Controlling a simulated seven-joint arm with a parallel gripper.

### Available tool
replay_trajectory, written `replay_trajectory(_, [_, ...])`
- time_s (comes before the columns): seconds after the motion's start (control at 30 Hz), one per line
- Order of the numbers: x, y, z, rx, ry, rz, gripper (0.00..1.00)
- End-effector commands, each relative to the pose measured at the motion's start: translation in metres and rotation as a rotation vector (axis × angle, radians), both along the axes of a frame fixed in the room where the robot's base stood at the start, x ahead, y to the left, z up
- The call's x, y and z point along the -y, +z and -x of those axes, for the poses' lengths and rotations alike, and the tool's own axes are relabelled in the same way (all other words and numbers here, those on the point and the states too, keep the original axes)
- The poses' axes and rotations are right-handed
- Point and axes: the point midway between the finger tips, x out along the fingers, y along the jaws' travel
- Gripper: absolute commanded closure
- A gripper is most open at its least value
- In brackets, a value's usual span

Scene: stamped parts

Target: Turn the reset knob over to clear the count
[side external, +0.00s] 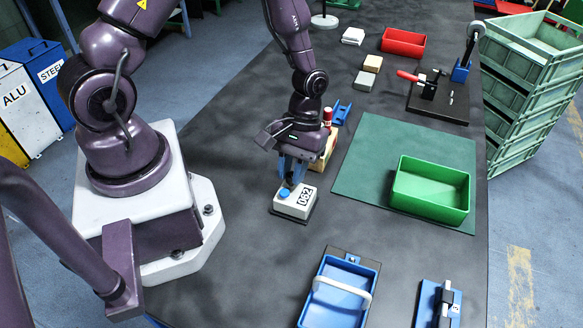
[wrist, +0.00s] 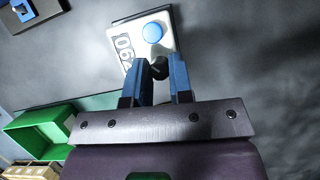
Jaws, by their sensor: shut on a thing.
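The counter (side external: 295,202) is a small white box on a dark base, standing on the dark bench mat below my gripper. It has a round blue button (side external: 284,193) on top and a number window whose digits I cannot read for sure. In the wrist view the counter (wrist: 131,28) is at the top, with the blue button (wrist: 153,31) and the window in sight. My gripper (wrist: 159,72) has its blue fingers at the counter's near edge, shut on the black reset knob (wrist: 158,66). The fingers partly hide the knob, and its turn angle cannot be told.
A green bin (side external: 432,190) stands on a green mat (side external: 370,160) to the right. A wooden block with a red-topped piece (side external: 327,117) is close behind my gripper. A blue tray with a white handle (side external: 332,300) stands in front. The mat left of the counter is clear.

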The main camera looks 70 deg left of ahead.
Motion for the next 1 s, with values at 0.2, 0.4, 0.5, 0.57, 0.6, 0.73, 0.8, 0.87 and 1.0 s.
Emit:
replay_trajectory(0.2, [0.0023,0.0008,-0.0009,0.0,-0.211,0.0,1.0])
replay_trajectory(0.4, [0.0031,0.0008,-0.0012,0.0,-0.402,0.0,1.0])
replay_trajectory(0.5, [0.0035,0.0007,-0.0013,0.0,-0.496,0.0,1.0])
replay_trajectory(0.57, [0.0039,0.0007,-0.0013,-0.001,-0.553,0.0,1.0])
replay_trajectory(0.6, [0.0041,0.0007,-0.0012,-0.001,-0.591,0.0,1.0])
replay_trajectory(0.73, [0.0044,0.0007,-0.001,-0.002,-0.711,0.001,1.0])
replay_trajectory(0.8, [0.005,0.0007,-0.0009,-0.002,-0.772,0.001,1.0])
replay_trajectory(0.87, [0.0051,0.0007,-0.001,-0.001,-0.822,0.0,1.0])
replay_trajectory(1.0, [0.0054,0.0006,-0.0008,-0.002,-0.924,-0.001,1.0])
